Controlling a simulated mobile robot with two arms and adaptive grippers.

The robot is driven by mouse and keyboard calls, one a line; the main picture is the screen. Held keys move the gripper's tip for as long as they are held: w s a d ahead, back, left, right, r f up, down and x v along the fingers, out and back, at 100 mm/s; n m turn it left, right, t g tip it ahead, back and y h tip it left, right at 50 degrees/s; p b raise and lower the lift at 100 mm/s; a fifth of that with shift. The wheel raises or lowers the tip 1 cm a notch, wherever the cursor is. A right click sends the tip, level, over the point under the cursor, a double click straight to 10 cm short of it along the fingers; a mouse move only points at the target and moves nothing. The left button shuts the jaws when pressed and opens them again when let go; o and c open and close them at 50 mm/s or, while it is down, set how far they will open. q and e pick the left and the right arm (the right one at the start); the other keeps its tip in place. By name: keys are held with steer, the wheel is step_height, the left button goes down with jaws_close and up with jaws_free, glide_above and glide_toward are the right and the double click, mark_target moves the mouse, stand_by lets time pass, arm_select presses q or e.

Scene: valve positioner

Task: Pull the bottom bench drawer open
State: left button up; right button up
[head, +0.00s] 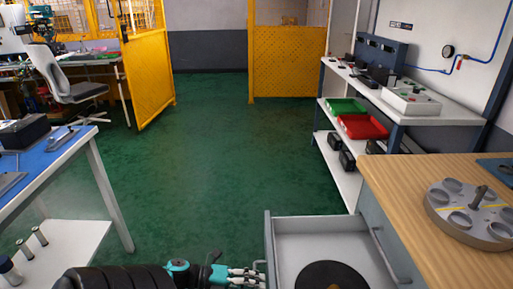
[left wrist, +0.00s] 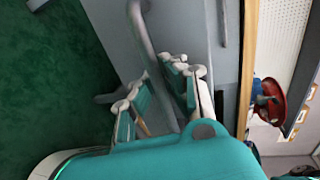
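The bottom bench drawer (head: 318,225) stands pulled out from the bench at the lower right of the head view, a grey box with a dark disc (head: 330,277) inside. Its front panel faces left. My left gripper (head: 258,276) is at the outside of this front. In the left wrist view the grey bar handle (left wrist: 149,45) runs down between the two fingers of my left gripper (left wrist: 163,92), which are closed around it. The handle's lower part is hidden behind the gripper. My right gripper is in neither view.
The wooden bench top (head: 400,185) carries a round grey fixture (head: 470,213). Another handle (head: 384,255) shows on the cabinet front above the drawer. A blue-topped table (head: 60,155) stands at left. The green floor (head: 215,150) between is clear.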

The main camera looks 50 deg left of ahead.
arm_select(q)
steer(key=o, duration=0.5)
steer(key=v, duration=1.2)
steer(key=shift+f, duration=0.1)
